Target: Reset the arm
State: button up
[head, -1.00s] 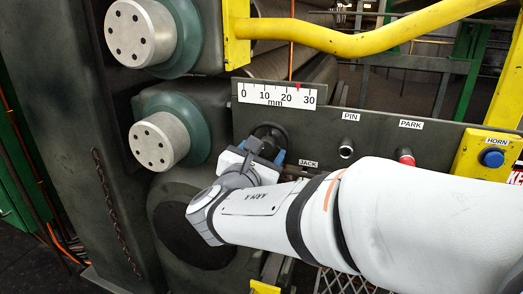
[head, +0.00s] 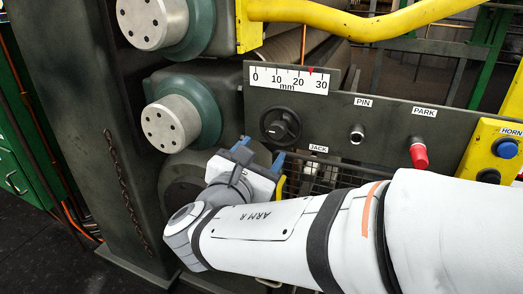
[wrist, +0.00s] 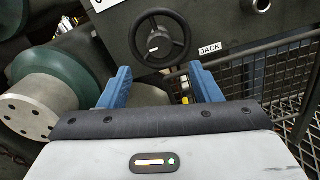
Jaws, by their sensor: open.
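My gripper (head: 260,157) has blue fingers spread apart with nothing between them. It is below and a little left of the black round handwheel (head: 281,126) on the dark panel, apart from it. In the wrist view my gripper (wrist: 161,82) is open, and the handwheel (wrist: 160,38) with the JACK label beside it lies beyond the fingertips. My white arm reaches in from the right and hides the lower part of the machine in the head view.
A millimetre scale (head: 289,79) sits above the handwheel, its red pointer between 20 and 30. A pin socket (head: 357,134), a red park handle (head: 418,153) and a blue horn button (head: 507,149) lie to the right. A yellow rail (head: 350,24) crosses above. Mesh fencing stands below the panel.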

jog(key=s+d+f+m+g+h+p, duration=0.1)
jog(key=s+d+m+g+p, duration=0.2)
jog(key=d+m+g+p, duration=0.45)
jog(key=s+d+f+m+g+h+p, duration=0.15)
jog(key=d+m+g, duration=0.35)
jog(key=d, duration=0.5)
jog(key=s+r+m+g+y+p, duration=0.2)
jog(key=s+m+y+p, duration=0.5)
jog(key=m, duration=0.9)
jog(key=shift+s+a+r+y+p, duration=0.2)
jog(key=shift+r+y+p, duration=0.2)
jog(key=shift+y+p, duration=0.5)
jog(key=shift+m, duration=0.25)
jog(key=shift+c, duration=0.4)
